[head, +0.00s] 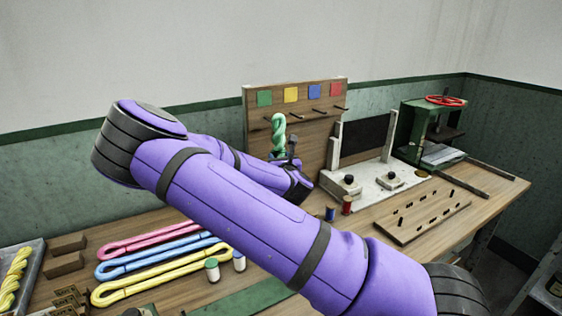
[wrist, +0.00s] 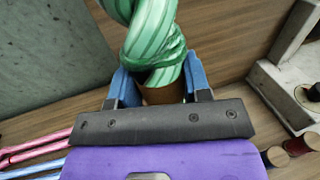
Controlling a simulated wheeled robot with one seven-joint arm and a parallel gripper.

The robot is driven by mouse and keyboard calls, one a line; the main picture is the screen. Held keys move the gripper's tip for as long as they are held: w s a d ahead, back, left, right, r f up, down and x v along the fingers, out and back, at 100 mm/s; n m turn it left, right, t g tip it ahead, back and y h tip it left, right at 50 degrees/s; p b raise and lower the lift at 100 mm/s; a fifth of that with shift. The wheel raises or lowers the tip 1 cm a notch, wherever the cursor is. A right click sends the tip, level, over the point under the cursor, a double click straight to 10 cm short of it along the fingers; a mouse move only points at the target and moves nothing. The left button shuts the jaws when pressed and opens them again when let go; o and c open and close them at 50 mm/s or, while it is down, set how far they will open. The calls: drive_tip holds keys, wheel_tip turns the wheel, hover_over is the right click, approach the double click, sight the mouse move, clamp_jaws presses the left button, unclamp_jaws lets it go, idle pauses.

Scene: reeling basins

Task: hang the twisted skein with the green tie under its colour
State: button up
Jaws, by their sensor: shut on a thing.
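My gripper (wrist: 158,82) is shut on the lower part of the green twisted skein (wrist: 150,30); its blue fingers are on either side. A darker green tie (wrist: 168,58) wraps the skein just above the fingers. In the head view the skein (head: 279,136) stands upright in front of the peg board (head: 252,136), below the green square (head: 264,98). Its top is at the height of the leftmost peg (head: 267,118); I cannot tell whether the loop is around it.
Yellow (head: 291,94), blue (head: 314,91) and red (head: 335,89) squares have bare pegs below. A white stand (head: 375,185) with dark knobs is right of the board. Pink (head: 150,237), blue and yellow skeins lie at the front left. Small spools (head: 347,205) stand near my arm.

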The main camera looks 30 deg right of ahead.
drive_tip(key=shift+w+f, duration=0.2)
drive_tip(key=shift+w, duration=0.9)
drive_tip(key=shift+w+f, duration=0.3)
drive_tip(key=shift+w, duration=0.55)
drive_tip(key=shift+w+f, duration=0.25)
drive_tip(key=shift+w, duration=0.6)
drive_tip(key=shift+w, duration=0.1)
drive_tip(key=o, duration=1.1)
